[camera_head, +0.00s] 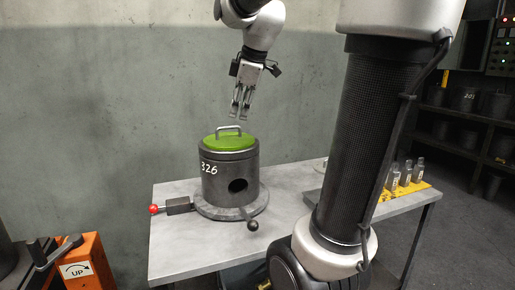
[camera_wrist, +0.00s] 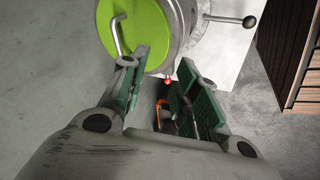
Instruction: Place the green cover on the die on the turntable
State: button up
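The green cover (camera_head: 222,143) with its silver bar handle (camera_head: 229,130) lies on top of the dark cylindrical die (camera_head: 216,185), which is marked 326. It looks level there. The die stands upright on the round turntable (camera_head: 203,212). My gripper (camera_head: 240,117) hangs above the cover, clear of the handle, with its fingers pointing down. In the wrist view the cover (camera_wrist: 150,22) and handle (camera_wrist: 117,38) show ahead of and beside the left finger. The fingers (camera_wrist: 160,90) are apart and nothing is between them.
A red-knobbed lever (camera_head: 154,209) and a black-knobbed lever (camera_head: 252,225) stick out at the turntable. The grey table (camera_head: 180,245) is bare in front. Several small bottles (camera_head: 405,173) stand on a yellow strip at right. An orange UP box (camera_head: 85,268) stands at lower left.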

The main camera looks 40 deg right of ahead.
jog(key=s+a+f+m, duration=0.2)
jog(key=s+f+m, duration=0.3)
jog(key=s, duration=0.4)
jog(key=s+a+f+m, duration=0.2)
jog(key=s+f+m, duration=0.4)
jog(key=s, duration=0.3)
jog(key=shift+s+a+f+g, duration=0.2)
jog(key=shift+s+f+g, duration=0.1)
jog(key=shift+s+f, duration=0.1)
